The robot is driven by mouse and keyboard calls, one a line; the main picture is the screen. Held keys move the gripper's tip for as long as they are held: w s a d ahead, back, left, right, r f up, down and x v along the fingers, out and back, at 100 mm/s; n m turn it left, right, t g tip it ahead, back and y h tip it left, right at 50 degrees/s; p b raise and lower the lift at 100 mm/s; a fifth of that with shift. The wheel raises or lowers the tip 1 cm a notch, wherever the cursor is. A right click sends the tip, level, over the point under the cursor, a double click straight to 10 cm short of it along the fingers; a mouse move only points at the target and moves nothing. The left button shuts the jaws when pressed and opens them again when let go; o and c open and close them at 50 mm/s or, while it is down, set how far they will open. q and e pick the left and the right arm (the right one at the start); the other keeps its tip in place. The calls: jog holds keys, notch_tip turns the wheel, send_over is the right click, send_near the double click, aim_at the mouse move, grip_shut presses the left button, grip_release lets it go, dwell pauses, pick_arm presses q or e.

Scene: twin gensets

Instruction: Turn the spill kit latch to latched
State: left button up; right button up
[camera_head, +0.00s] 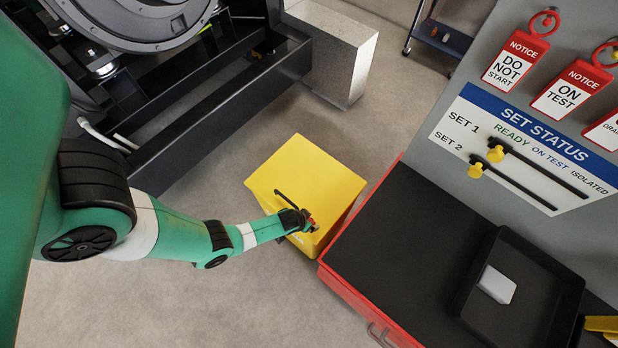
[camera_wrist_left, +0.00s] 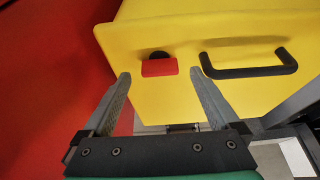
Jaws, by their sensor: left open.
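The spill kit is a yellow box (camera_head: 305,180) on the floor; it also fills much of the left wrist view (camera_wrist_left: 210,35). Its latch is a small red block (camera_wrist_left: 159,67) by a dark round pivot on the box's face, lying level in the left wrist view. My left gripper (camera_head: 312,224) is at the box's near side in the head view. In the left wrist view my left gripper (camera_wrist_left: 160,75) is open, with one finger on each side of the latch and gaps showing. Whether the fingers touch the box cannot be told. My right gripper is not in view.
A black handle (camera_wrist_left: 250,72) is on the same face, right of the latch. A red cabinet with a black top (camera_head: 400,240) stands close right of the box, carrying a black tray (camera_head: 480,310). A dark genset frame (camera_head: 215,95) is at upper left. Floor below the arm is clear.

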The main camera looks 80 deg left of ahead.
pick_arm(q)
jog(key=shift+b+x, duration=0.45)
jog(key=shift+x, duration=0.75)
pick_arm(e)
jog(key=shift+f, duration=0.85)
pick_arm(q)
jog(key=c, duration=1.4)
